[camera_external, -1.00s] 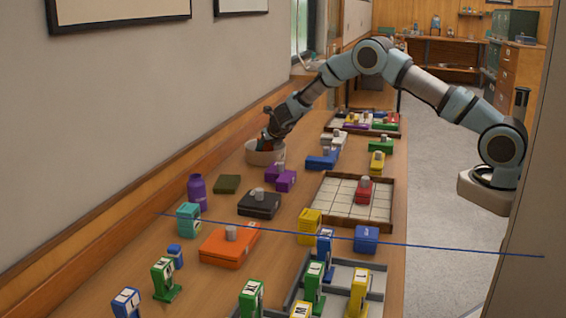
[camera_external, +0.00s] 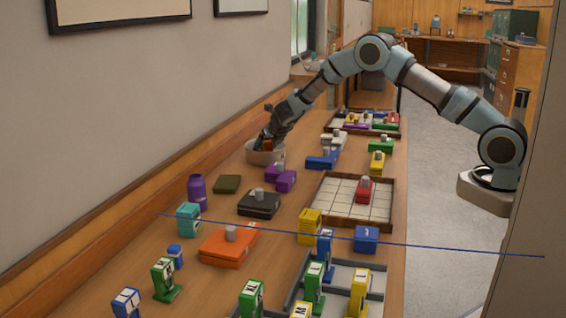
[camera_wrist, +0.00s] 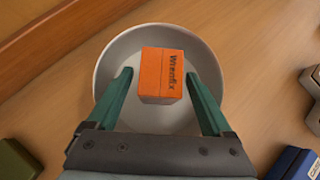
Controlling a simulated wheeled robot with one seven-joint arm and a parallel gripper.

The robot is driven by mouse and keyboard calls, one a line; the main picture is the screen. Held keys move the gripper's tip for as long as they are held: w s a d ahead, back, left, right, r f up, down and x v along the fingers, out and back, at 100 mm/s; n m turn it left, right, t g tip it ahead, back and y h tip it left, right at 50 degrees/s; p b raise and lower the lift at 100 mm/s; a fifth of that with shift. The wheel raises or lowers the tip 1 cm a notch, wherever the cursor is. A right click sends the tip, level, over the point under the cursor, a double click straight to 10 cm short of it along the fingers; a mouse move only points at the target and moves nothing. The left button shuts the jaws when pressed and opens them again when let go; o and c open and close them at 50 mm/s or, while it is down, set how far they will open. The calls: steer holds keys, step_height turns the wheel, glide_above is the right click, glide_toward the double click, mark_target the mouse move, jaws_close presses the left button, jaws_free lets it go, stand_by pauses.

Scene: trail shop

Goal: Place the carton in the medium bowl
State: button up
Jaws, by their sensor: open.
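The orange carton (camera_wrist: 162,75), with dark lettering on one side, is inside the pale round bowl (camera_wrist: 112,55) in the wrist view. The bowl (camera_external: 262,158) stands by the wall in the external view, where my arm hides part of it. My gripper (camera_wrist: 158,77) is open, its green fingers reaching over the bowl on either side of the carton. Gaps show between the carton and both fingers. In the external view my gripper (camera_external: 266,143) is at the bowl, and the carton is mostly hidden.
A blue block (camera_external: 322,160) and purple blocks (camera_external: 280,178) stand near the bowl. A dark green block (camera_external: 227,184) and a purple bottle (camera_external: 196,191) are closer to the camera. A gridded tray (camera_external: 335,198) lies to the right. Bare wood surrounds the bowl; the wall is close on its left.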

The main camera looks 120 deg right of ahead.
steer(key=b+v, duration=0.2)
steer(key=v, duration=0.8)
steer(key=shift+a+r, duration=0.25)
steer(key=shift+a, duration=0.05)
